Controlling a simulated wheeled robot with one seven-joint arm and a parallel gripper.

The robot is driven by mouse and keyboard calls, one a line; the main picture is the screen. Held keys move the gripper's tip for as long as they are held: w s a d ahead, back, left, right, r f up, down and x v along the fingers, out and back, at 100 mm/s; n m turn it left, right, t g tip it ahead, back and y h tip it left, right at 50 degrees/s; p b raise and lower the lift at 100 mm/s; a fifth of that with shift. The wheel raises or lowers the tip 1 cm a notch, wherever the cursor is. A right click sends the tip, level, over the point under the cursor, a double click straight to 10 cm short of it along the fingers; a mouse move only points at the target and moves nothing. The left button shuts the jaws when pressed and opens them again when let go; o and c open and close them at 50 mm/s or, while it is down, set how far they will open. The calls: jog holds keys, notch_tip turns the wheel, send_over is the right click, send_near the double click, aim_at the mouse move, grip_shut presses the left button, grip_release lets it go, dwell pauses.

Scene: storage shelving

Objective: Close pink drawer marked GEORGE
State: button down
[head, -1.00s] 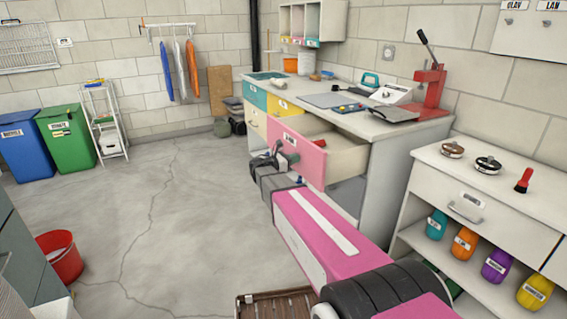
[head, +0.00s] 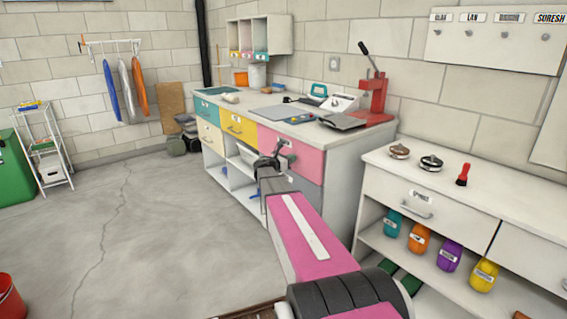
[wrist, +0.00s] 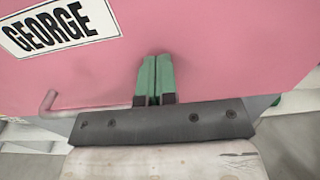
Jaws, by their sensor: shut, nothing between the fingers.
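The pink drawer (head: 301,160) is at the right end of the workbench in the head view, its front now about flush with the cabinet. In the wrist view its pink front (wrist: 215,45) fills the upper part, with the GEORGE label (wrist: 60,28) at upper left. A handle (wrist: 50,100) shows at left, below the label. My gripper (head: 284,150) is at the drawer front, with its green fingers (wrist: 155,78) shut together, empty, and pointing at the pink face. They look touching or very close; I cannot tell which. My arm hides part of the drawer's lower front.
The yellow drawer (head: 238,127) and teal drawer (head: 207,110) beside it look shut. The bench top holds a red press (head: 377,95) and a dark tray (head: 344,122). A white cabinet (head: 440,190) stands close on the right. The floor (head: 150,220) at left is open.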

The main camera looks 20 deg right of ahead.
jog(key=shift+w+d, duration=0.2)
jog(key=shift+d, duration=0.35)
jog(key=shift+w+d+r, duration=0.1)
